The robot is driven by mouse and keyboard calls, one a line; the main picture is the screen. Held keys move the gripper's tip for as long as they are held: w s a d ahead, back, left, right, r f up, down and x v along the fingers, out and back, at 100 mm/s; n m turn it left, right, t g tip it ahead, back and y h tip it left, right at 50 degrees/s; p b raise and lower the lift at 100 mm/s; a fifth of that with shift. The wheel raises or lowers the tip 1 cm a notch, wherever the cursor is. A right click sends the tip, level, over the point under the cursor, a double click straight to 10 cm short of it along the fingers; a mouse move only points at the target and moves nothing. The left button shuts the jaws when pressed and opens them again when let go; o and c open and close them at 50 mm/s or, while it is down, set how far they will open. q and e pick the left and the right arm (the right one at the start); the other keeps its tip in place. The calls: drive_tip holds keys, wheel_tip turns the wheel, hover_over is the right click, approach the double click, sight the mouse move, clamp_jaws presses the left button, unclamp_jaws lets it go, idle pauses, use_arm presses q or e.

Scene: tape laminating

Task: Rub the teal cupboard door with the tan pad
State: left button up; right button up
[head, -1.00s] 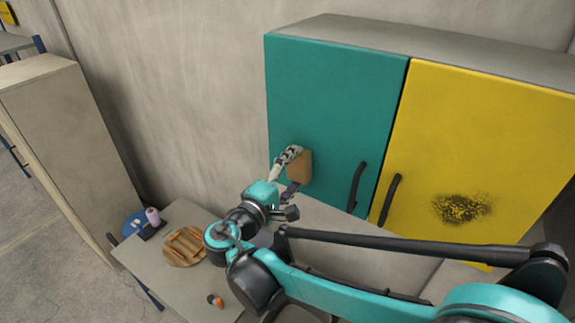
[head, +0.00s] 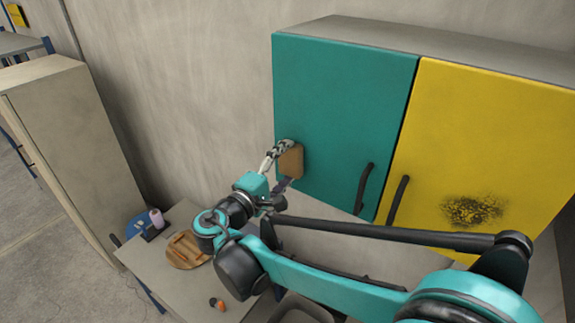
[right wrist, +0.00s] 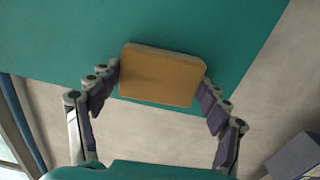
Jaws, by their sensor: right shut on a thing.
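The teal cupboard door (head: 335,110) is shut, with a dark handle (head: 363,188) at its lower right. It also fills the upper part of the right wrist view (right wrist: 215,30). The tan pad (head: 291,162) is at the door's lower left and seems to be against it; exact contact cannot be told. In the right wrist view the pad (right wrist: 160,77) sits between both fingers. My right gripper (right wrist: 162,85) is shut on the pad. In the head view my right gripper (head: 283,165) reaches up to the door. My left gripper is not in view.
A yellow door (head: 490,130) with a dark speckled patch (head: 472,210) adjoins on the right. Below is a table (head: 165,262) with a round wooden board (head: 186,250), a lilac spool (head: 156,217) and a small orange-and-black item (head: 218,304). A tall beige cabinet (head: 75,150) stands left.

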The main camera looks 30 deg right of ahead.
drive_tip(key=shift+s+a+f, duration=0.1)
drive_tip(key=shift+s+a, duration=0.15)
drive_tip(key=shift+a, duration=0.25)
drive_tip(key=shift+v, duration=2.25)
drive_tip(key=shift+s, duration=0.1)
drive_tip(key=v, duration=0.3)
